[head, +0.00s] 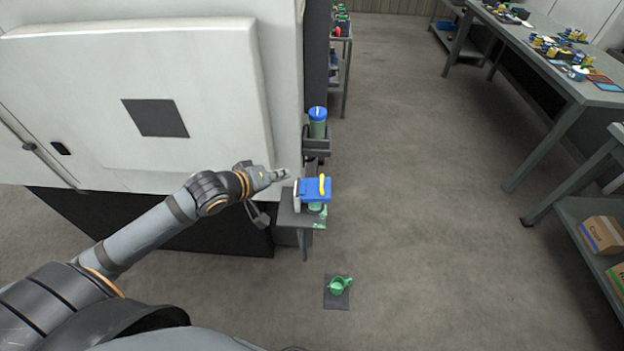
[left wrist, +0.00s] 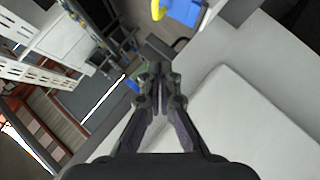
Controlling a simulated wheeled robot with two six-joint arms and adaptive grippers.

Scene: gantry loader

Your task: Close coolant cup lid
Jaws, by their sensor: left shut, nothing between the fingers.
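A blue lid (head: 313,191) with a yellow handle (head: 323,186) shows over a green cup (head: 317,207) on a small grey stand beside the white machine. The lid hides most of this cup, and I cannot tell how far open it is. The lid also shows at the top of the left wrist view (left wrist: 184,11). My left gripper (head: 284,175) is shut and empty, just left of the lid and slightly farther back, apart from it. In the left wrist view its fingertips (left wrist: 158,73) are together. My right gripper is not in view.
The white machine (head: 150,80) stands close on the left. A green bottle with a blue cap (head: 317,123) sits in a holder behind the stand. A green jug (head: 337,286) rests on a dark mat in front. The floor to the right is clear up to the workbenches (head: 560,85).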

